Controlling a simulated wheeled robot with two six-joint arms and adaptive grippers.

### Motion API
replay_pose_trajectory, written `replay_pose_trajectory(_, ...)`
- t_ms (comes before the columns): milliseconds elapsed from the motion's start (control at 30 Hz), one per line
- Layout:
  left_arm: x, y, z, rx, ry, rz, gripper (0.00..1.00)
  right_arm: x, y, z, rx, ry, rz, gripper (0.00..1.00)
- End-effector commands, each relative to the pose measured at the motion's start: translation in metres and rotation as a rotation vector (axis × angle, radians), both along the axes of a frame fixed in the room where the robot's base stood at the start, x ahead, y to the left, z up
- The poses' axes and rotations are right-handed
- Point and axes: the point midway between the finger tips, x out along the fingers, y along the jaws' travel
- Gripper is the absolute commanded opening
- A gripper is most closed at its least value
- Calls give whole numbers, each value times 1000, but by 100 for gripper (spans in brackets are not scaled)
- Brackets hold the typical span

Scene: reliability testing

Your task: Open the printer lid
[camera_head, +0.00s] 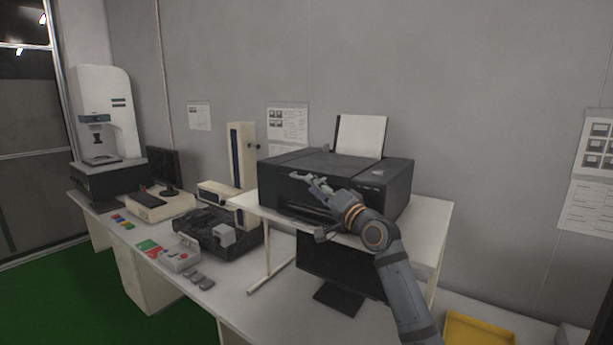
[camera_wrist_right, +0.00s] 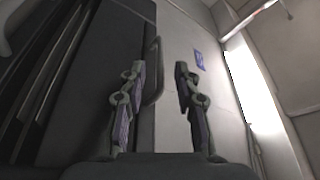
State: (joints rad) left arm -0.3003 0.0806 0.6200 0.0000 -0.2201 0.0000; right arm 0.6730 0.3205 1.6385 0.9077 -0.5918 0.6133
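The black printer (camera_head: 388,178) stands on a raised white shelf, with its lid (camera_head: 325,160) lying flat and closed on top. A white sheet (camera_head: 361,136) stands upright at its back. My right gripper (camera_head: 318,184) is in front of the printer's front face, near its upper edge; I cannot tell if it touches. In the right wrist view the two fingers of this gripper (camera_wrist_right: 160,88) are apart with nothing held between them. The dark printer body (camera_wrist_right: 75,85) fills the left of that view. My left gripper is not in view.
The white shelf (camera_head: 432,212) stands on the long table, with a dark monitor (camera_head: 335,272) under it. Left of it are a black device (camera_head: 205,238), a small control box (camera_head: 180,259) and a keyboard unit. A yellow tray (camera_head: 478,328) lies at lower right.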

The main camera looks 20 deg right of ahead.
Motion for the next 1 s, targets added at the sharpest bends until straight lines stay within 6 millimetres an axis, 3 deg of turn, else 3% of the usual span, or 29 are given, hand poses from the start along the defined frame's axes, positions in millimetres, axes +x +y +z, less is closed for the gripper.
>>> replay_pose_trajectory(200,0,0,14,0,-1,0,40,31,11,9,0,2,1,32)
replay_pose_trajectory(567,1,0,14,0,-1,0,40,38,14,8,-3,0,0,32)
replay_pose_trajectory(800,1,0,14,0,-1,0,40,37,14,8,-3,0,0,0)
replay_pose_trajectory(1000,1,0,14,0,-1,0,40,38,14,7,-2,1,0,0)
